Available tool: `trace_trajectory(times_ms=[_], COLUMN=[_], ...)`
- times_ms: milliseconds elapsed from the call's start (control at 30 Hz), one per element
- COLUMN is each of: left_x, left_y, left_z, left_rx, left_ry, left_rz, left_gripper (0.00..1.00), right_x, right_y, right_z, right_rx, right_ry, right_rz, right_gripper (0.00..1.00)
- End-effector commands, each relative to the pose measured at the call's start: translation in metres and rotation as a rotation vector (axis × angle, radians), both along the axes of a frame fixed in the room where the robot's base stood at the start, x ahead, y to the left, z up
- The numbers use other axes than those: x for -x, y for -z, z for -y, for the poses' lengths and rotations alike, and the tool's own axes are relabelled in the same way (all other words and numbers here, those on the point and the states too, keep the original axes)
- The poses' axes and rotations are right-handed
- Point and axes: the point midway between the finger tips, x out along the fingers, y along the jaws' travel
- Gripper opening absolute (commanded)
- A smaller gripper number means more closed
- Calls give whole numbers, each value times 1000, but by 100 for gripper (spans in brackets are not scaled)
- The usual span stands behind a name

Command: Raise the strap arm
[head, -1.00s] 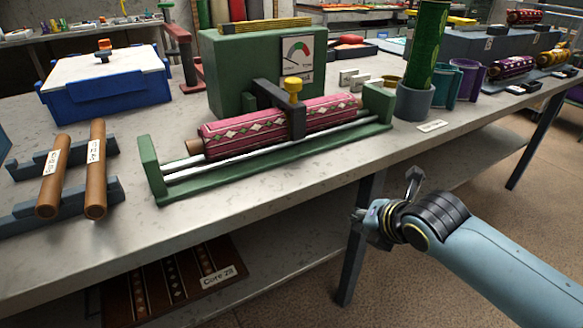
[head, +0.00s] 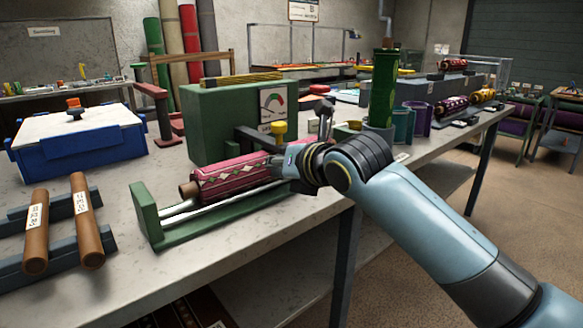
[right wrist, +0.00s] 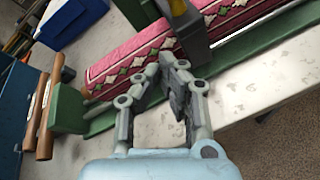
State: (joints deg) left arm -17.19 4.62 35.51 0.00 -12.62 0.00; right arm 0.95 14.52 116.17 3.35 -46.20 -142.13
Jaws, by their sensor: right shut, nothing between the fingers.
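The strap arm (head: 250,138) is a dark grey bar with a yellow knob (head: 278,128). It lies across a red patterned rug roll (head: 232,177) on a green cradle (head: 148,212) with pale rails. In the right wrist view the strap arm (right wrist: 195,42) and yellow knob (right wrist: 178,8) show at the top, just beyond my fingertips. My right gripper (head: 322,110) is shut and empty, over the front right of the cradle, to the right of the knob. Its fingers (right wrist: 167,64) point toward the roll and strap. My arm hides the cradle's right end. My left gripper is not in view.
A green upright roll (head: 383,88) stands to the right. A blue bin (head: 82,150) and two brown tubes (head: 36,225) are at the left. The table front (head: 215,255) is clear.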

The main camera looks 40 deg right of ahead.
Motion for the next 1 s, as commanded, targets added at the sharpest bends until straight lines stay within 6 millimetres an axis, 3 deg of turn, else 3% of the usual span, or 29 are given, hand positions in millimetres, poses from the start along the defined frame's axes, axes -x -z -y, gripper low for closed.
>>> trace_trajectory(times_ms=[33, 100, 300, 767, 1000], left_x=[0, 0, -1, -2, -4], left_y=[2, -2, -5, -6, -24], left_z=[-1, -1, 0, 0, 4], left_rx=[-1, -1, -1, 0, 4], left_ry=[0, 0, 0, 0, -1], left_rz=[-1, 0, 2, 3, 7], left_gripper=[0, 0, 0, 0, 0], right_x=[-10, -14, -25, -26, -22], right_y=[4, -10, -25, -27, -40], right_z=[0, 7, 16, 18, 26], right_rx=[-1, 3, 0, 0, 4], right_ry=[0, -2, 0, 0, 0], right_rz=[0, 3, 1, -1, -34], right_gripper=[0, 0, 0, 0, 0])
